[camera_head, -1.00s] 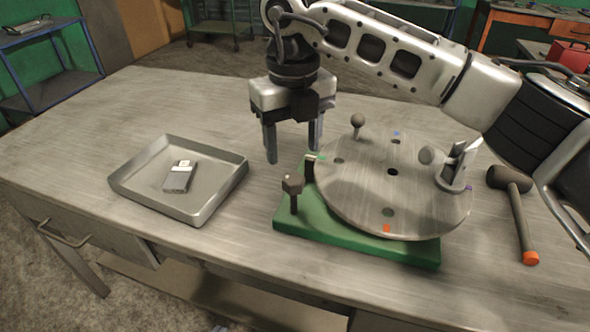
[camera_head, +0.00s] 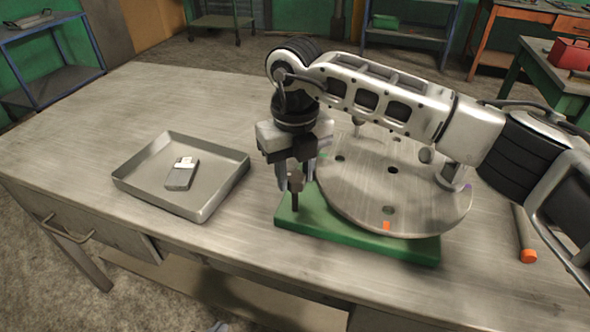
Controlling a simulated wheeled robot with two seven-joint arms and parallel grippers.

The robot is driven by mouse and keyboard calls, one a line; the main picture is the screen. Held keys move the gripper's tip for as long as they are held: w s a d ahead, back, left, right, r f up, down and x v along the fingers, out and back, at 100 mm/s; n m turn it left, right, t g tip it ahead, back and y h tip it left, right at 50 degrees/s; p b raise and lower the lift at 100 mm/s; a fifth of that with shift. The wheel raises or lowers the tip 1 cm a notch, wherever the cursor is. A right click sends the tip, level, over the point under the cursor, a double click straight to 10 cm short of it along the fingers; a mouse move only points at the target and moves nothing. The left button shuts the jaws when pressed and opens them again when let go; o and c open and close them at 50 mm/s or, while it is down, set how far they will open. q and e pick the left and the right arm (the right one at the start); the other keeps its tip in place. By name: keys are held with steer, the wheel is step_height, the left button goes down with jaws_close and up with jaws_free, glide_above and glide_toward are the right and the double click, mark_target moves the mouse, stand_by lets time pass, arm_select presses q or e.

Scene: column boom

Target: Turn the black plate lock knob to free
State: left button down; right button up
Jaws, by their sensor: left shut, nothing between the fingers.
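The black lock knob (camera_head: 295,183) stands upright on a short post at the near left corner of the green base (camera_head: 360,240). A round grey plate (camera_head: 400,198) sits on that base. My right arm reaches in from the right over the plate. My right gripper (camera_head: 296,176) points down at the knob, with a finger on each side of the knob's head. The fingers look apart; whether either touches the knob is hard to tell. The gripper and arm hide the far part of the plate. My left gripper is not in view.
A grey tray (camera_head: 215,200) with a small metal lighter-like object (camera_head: 180,175) lies at the left of the table (camera_head: 90,150). A mallet's handle (camera_head: 522,230) with an orange end lies at the right, its head hidden by my arm. The near left tabletop is clear.

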arm_select(q)
steer(key=shift+f, duration=0.2)
arm_select(e)
steer(key=shift+n+b, duration=0.5)
steer(key=shift+b, duration=0.05)
steer(key=shift+n+b, duration=0.6)
steer(key=shift+n, duration=0.1)
steer(key=n+b, duration=0.1)
steer(key=n, duration=0.1)
steer(key=shift+n+b, duration=0.3)
steer(key=shift+b, duration=0.05)
steer(key=n+b, duration=0.1)
steer(key=n, duration=0.1)
steer(key=shift+n, duration=0.4)
steer(key=n+b, duration=0.1)
steer(key=n, duration=0.2)
steer(key=shift+n, duration=0.3)
steer(key=n, duration=0.2)
steer(key=shift+r+n+b, duration=0.1)
steer(key=shift+n+b, duration=0.2)
steer(key=shift+b, duration=0.1)
arm_select(q)
steer(key=shift+w+d+f+n+t+h, duration=0.15)
steer(key=shift+d+f, duration=0.15)
steer(key=shift+f, duration=0.25)
steer(key=shift+w+d+f+n+t+h, duration=0.15)
steer(key=shift+d+f, duration=0.1)
steer(key=shift+f, duration=0.3)
arm_select(e)
steer(key=shift+n, duration=1.9)
